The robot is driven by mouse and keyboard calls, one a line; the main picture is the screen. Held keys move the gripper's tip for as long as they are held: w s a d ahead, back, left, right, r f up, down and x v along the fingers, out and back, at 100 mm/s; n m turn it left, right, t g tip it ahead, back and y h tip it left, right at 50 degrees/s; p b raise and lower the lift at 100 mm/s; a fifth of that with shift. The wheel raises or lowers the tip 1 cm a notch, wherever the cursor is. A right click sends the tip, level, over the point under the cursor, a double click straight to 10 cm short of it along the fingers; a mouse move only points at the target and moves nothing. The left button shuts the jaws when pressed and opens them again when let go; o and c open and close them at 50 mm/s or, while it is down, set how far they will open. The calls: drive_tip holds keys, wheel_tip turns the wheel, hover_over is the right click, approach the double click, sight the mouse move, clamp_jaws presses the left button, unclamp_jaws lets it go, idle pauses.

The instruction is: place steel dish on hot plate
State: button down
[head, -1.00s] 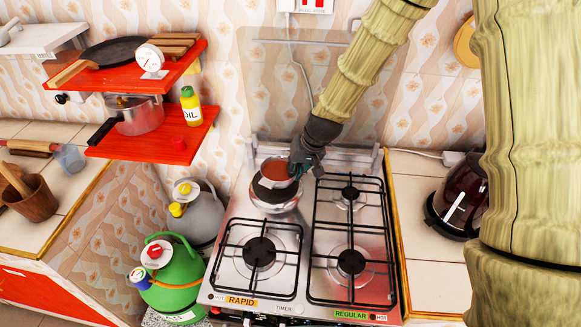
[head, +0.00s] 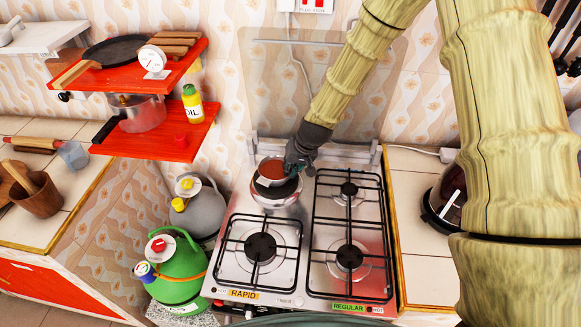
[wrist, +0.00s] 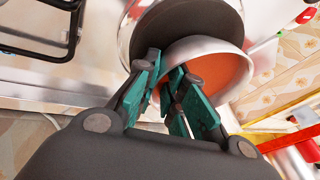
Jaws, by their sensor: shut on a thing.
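The steel dish (head: 270,171) is a small round bowl with a shiny rim and an orange-brown inside. My gripper (head: 293,164) is shut on its rim at the right side; in the wrist view the teal fingers (wrist: 165,72) pinch the near edge of the dish (wrist: 226,72). The hot plate (head: 286,190) is a dark disc in a steel ring at the stove's back left. The dish overlaps it in both views, off-centre towards the back left, and hides part of the disc (wrist: 197,20). I cannot tell whether they touch.
Black grates (head: 262,248) cover the other burners. Red shelves (head: 160,140) with a pot and an oil bottle (head: 192,103) stand left of the stove. A dark kettle (head: 446,200) is at right, partly behind my arm. Gas cylinders (head: 178,270) stand at lower left.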

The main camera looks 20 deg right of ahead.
drive_tip(key=shift+f, duration=0.1)
drive_tip(key=c, duration=1.5)
unclamp_jaws()
drive_tip(key=b+v, duration=0.3)
drive_tip(key=v, duration=0.9)
